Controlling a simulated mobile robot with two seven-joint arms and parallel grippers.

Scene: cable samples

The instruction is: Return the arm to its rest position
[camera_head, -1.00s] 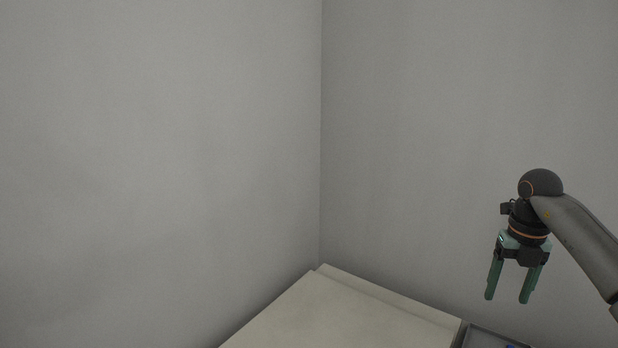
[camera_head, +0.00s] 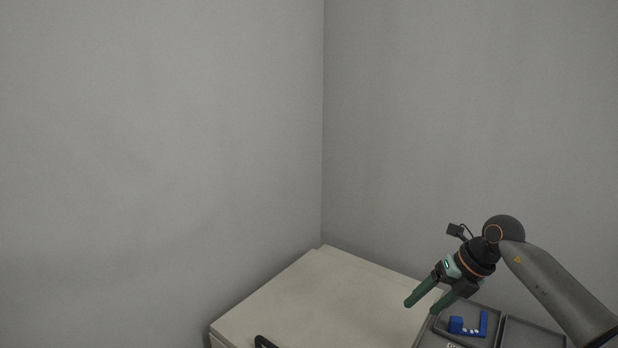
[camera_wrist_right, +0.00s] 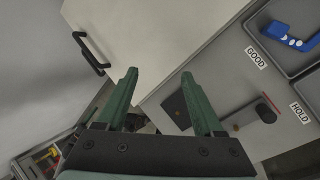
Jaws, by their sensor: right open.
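My right gripper (camera_head: 421,302) is in the lower right of the head view, with its green fingers apart and empty. It is tilted, with the fingers pointing down and left, above the area between the pale cabinet top and the grey trays. In the right wrist view the open fingers (camera_wrist_right: 158,90) show with nothing between them. My right arm comes in from the lower right. My left gripper is in neither view.
A pale cabinet (camera_head: 325,300) stands in the corner; its black handle (camera_wrist_right: 92,54) shows in the wrist view. A grey tray (camera_head: 440,330) holds a blue part (camera_head: 468,326). Labels read GOOD (camera_wrist_right: 256,57) and HOLD (camera_wrist_right: 299,112). Grey walls stand behind.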

